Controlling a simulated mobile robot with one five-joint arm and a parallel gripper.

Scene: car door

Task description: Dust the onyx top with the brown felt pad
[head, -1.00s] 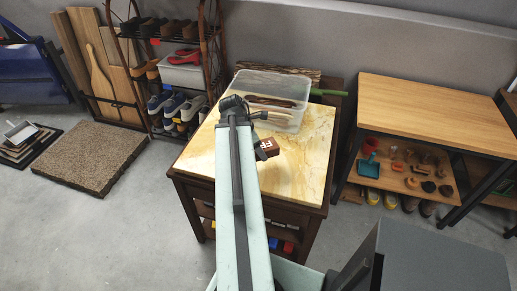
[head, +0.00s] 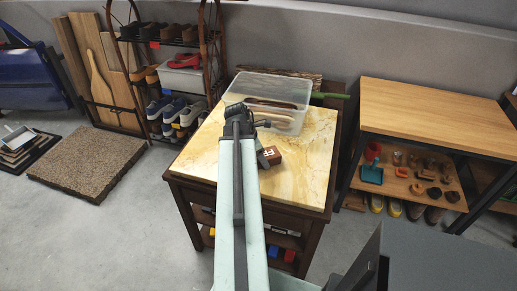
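The onyx top (head: 205,157) is a cream and amber veined slab on a dark wooden stand in the middle of the head view. The brown felt pad (head: 272,156), a small dark brown block with a white mark, is over the middle of the slab. My gripper (head: 265,158) is at the pad's left side and appears shut on it. My arm hides most of the gripper and part of the slab. I cannot tell whether the pad's underside touches the stone.
A clear plastic box (head: 285,92) with long items stands on the slab's back part. A shoe rack (head: 165,62) is behind left and a wooden table (head: 440,108) is to the right. The slab's right front (head: 305,185) is bare.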

